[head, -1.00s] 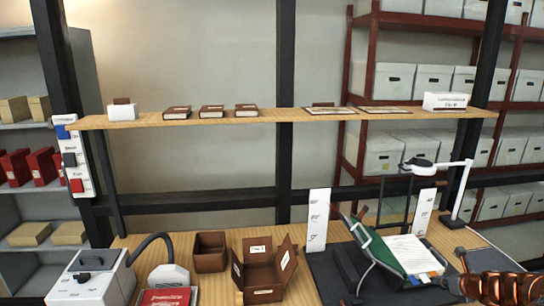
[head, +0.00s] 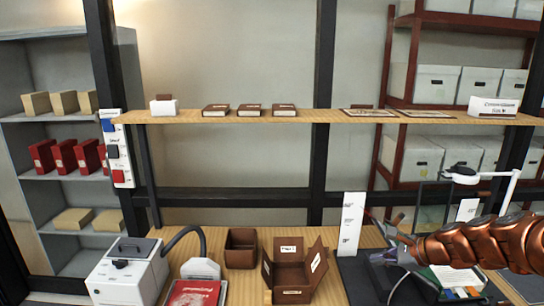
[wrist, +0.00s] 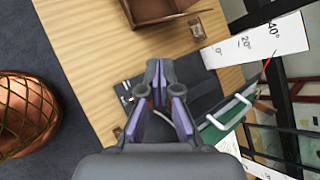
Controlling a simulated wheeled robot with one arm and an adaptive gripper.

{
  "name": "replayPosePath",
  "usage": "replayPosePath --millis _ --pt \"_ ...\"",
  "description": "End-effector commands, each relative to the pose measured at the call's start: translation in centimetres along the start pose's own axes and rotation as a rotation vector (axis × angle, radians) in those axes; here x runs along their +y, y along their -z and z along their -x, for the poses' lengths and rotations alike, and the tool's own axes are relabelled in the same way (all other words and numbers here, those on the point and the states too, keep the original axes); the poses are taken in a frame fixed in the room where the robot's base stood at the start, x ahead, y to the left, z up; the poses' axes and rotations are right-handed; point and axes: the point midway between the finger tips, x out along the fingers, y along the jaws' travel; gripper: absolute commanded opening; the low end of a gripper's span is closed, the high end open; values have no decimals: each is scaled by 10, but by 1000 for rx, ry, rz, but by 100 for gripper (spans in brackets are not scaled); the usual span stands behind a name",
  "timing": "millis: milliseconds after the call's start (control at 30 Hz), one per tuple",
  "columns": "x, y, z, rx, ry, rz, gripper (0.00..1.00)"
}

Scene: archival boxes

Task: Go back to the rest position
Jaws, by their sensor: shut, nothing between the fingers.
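My gripper (wrist: 160,92) is shut and empty in the wrist view, pointing over the dark mat (wrist: 190,86) and the wooden bench (wrist: 85,40). In the head view my gripper (head: 384,258) is at the lower right, in front of the book cradle (head: 455,290), and my copper arm hides part of that cradle. The cradle's green side also shows in the wrist view (wrist: 213,132). Nothing hangs from the fingers.
An open brown box (head: 290,272) and a small brown box (head: 241,248) stand on the bench. A white machine with a hose (head: 128,272) is at left. A white angle card (head: 351,222) stands near my gripper. A shelf (head: 380,117) runs above. The air above the left bench is clear.

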Motion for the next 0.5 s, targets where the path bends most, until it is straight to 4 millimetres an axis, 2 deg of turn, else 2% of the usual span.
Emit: replayPosePath --millis 33,200,300,500 --pt "16 -27 0 -11 -48 96 0" --pt "74 -86 3 -31 -205 400 0" --pt "112 -112 10 -41 -299 572 0" --pt "186 -138 34 -54 -487 889 0"
